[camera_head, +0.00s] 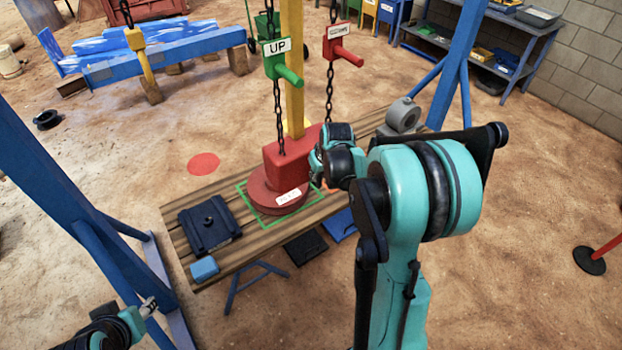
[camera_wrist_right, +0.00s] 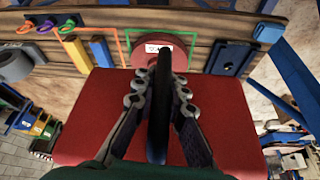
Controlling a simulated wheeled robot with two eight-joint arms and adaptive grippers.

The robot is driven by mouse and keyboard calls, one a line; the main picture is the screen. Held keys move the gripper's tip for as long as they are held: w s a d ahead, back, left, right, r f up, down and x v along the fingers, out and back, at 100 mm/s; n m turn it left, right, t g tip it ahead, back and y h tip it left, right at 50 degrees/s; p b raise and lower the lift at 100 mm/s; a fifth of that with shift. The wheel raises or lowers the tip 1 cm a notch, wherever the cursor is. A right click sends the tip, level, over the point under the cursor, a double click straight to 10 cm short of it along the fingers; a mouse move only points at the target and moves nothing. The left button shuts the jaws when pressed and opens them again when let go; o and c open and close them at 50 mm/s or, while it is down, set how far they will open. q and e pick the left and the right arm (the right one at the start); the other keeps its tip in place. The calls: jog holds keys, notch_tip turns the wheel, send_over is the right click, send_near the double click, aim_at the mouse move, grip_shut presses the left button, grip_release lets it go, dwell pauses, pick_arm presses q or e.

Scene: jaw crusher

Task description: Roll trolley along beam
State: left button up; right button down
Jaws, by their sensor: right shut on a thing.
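No overhead beam or trolley can be made out in either view. A red block (camera_head: 290,150) with a yellow post (camera_head: 292,70) rising from it stands over a wooden-topped table, with a round red base (camera_head: 278,193) inside a green square outline. My right gripper (camera_head: 322,172) is at the block's right side, its fingers partly hidden by my arm. In the right wrist view, its fingers (camera_wrist_right: 160,95) are shut on a dark upright bar (camera_wrist_right: 158,120) in front of the red block (camera_wrist_right: 225,115). My left gripper (camera_head: 140,308) is low at the left edge, its jaws unclear.
A green UP handle (camera_head: 288,75) and a red handle (camera_head: 347,57) hang on chains above the table (camera_head: 255,245). A dark plate (camera_head: 209,224) and blue block (camera_head: 205,268) lie on its left end. Blue frame legs (camera_head: 50,165) flank it.

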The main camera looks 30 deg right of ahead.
jog(key=w+d, duration=0.2)
jog(key=d, duration=3.1)
jog(key=shift+w+d, duration=0.25)
jog(key=shift+d, duration=0.15)
jog(key=c, duration=1.5)
grip_release()
jog(key=shift+c, duration=0.2)
jog(key=v, duration=1.2)
jog(key=shift+a, duration=0.1)
